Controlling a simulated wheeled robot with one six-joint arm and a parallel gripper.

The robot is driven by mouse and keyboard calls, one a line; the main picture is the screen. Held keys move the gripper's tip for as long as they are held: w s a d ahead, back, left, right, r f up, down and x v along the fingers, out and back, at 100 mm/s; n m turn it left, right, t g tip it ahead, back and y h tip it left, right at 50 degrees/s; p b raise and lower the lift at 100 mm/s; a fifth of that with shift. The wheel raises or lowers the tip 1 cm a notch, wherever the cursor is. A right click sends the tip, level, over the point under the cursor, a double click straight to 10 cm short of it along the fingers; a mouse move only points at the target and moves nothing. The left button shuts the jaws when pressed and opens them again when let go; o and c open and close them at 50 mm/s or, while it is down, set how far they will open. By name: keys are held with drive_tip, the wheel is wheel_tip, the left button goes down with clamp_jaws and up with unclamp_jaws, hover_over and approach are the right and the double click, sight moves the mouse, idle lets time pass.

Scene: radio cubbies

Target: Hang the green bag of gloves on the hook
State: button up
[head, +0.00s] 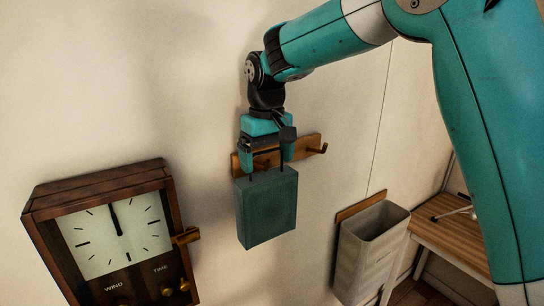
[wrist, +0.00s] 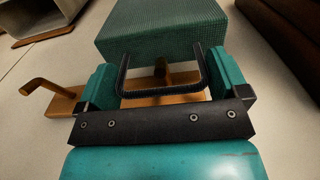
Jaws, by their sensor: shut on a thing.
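The green bag (head: 267,208) is a dark green box shape with a black loop handle, and it hangs upright below my gripper (head: 268,158). In the wrist view my gripper (wrist: 160,84) is shut on the handle (wrist: 160,94), with a teal finger at each side. The bag (wrist: 160,28) fills the top of that view. A wooden rail (head: 305,146) on the wall is partly hidden behind my gripper. One hook (head: 319,149) sticks out at its right end. Another hook (wrist: 161,73) shows within the handle's outline in the wrist view; I cannot tell whether it passes through the loop.
A wooden clock (head: 112,232) with a white dial is on the left, with a small brass-coloured piece (head: 186,236) at its right side. A grey bin (head: 366,254) is mounted on the wall at lower right, beside a wooden desk (head: 455,232). Bare wall lies between the bag and the bin.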

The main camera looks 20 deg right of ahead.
sight(262, 167)
drive_tip(key=shift+w+a+f, duration=0.1)
drive_tip(key=shift+w, duration=0.45)
drive_tip(key=shift+w+a+f, duration=0.1)
drive_tip(key=shift+w+f, duration=0.15)
drive_tip(key=shift+f, duration=0.25)
drive_tip(key=shift+w+f, duration=0.2)
drive_tip(key=shift+f, duration=0.3)
drive_tip(key=shift+w+f+b, duration=0.15)
drive_tip(key=shift+f+b, duration=0.2)
drive_tip(key=shift+f, duration=0.3)
drive_tip(key=o, duration=1)
